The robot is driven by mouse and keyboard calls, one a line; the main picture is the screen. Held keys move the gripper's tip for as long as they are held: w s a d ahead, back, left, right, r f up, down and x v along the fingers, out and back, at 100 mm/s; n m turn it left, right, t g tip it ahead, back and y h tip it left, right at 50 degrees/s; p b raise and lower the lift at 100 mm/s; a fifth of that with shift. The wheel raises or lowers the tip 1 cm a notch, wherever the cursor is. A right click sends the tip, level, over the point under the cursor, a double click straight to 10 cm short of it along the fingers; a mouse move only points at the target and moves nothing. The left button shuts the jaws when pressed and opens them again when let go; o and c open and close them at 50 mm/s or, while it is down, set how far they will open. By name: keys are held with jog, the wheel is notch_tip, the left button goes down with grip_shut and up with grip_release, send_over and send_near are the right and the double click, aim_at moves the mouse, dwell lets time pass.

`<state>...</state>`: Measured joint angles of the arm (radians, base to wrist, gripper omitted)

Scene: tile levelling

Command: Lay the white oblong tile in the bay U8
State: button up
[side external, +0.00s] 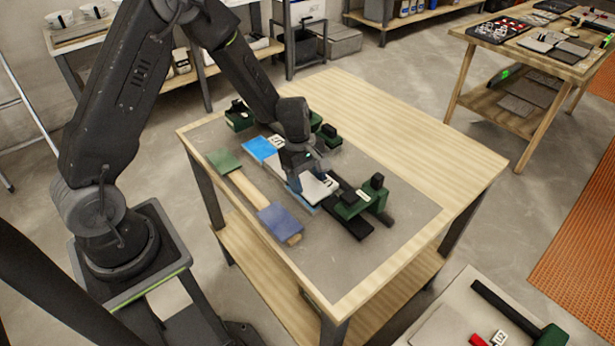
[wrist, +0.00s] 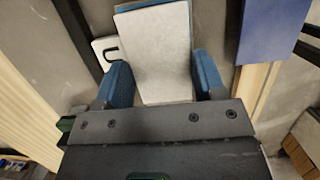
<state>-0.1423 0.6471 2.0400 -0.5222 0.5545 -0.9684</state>
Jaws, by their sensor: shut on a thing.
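The white oblong tile (wrist: 153,45) is between the two blue fingers of my gripper (wrist: 163,82), which is shut on it in the wrist view. In the side view the white tile (side external: 318,189) shows under my gripper (side external: 304,182), low over the grey work surface. A light blue edge (wrist: 190,12) shows beneath or behind the tile; I cannot tell whether they touch. A white label card (wrist: 101,47) with a black mark lies left of the tile, partly hidden. I cannot read which bay is U8.
A bright blue tile (side external: 260,148) lies behind my gripper. A green tile (side external: 224,160) and a dark blue tile (side external: 280,220) lie on a wooden strip to the left. A green block with black knobs (side external: 356,205) stands close on the right. The table's right side is clear.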

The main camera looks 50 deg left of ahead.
jog(key=shift+f, duration=0.25)
dwell(0.3)
jog(key=o, duration=0.9)
jog(key=shift+c, duration=0.2)
jog(key=shift+o, duration=0.4)
jog(key=shift+r, duration=4)
jog(key=shift+r, duration=0.1)
